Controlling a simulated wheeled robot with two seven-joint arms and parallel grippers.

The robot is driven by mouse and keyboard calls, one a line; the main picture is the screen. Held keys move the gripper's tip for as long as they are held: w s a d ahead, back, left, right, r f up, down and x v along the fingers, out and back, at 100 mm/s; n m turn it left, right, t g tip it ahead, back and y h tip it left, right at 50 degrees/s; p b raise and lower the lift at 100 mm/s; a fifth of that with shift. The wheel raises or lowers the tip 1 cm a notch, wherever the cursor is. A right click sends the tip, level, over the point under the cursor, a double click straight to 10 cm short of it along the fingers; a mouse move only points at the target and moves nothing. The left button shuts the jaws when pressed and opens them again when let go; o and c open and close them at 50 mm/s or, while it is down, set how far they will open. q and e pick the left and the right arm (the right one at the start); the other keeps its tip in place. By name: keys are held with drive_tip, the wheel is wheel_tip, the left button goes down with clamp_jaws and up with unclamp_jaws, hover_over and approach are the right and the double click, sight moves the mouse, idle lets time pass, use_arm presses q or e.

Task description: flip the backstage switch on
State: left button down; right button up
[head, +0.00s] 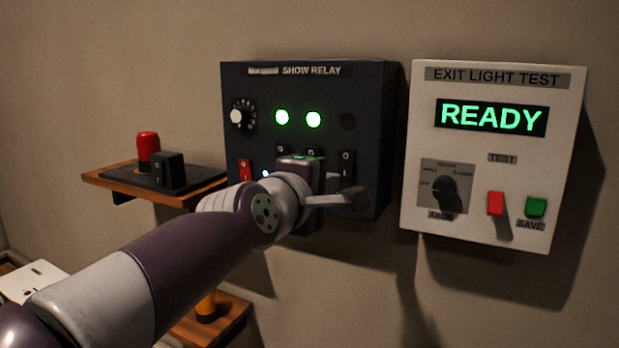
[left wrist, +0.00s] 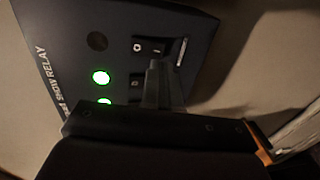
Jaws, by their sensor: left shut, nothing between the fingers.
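The dark SHOW RELAY panel (head: 235,120) hangs on the wall with two lit green lamps (head: 282,117) (head: 313,119) and one dark lamp (head: 348,121) at right. Below the lamps is a row of black rocker switches; the rightmost switch (head: 346,163) is under the dark lamp. It also shows in the left wrist view (left wrist: 150,46). I cannot read which switch is labelled backstage. My left gripper (head: 356,198) is shut and empty, in front of the panel's lower right. In the left wrist view its fingertips (left wrist: 157,66) overlap that switch's edge; contact is unclear.
A white EXIT LIGHT TEST box (head: 415,150) reading READY stands close on the right. A wooden shelf (head: 100,178) with a red-topped control sticks out at left. A lower shelf (head: 232,322) sits below. Bare wall lies under the panel.

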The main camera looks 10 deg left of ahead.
sight(344, 175)
use_arm(q)
drive_tip(key=shift+p+x, duration=0.3)
drive_tip(key=shift+x, duration=1.95)
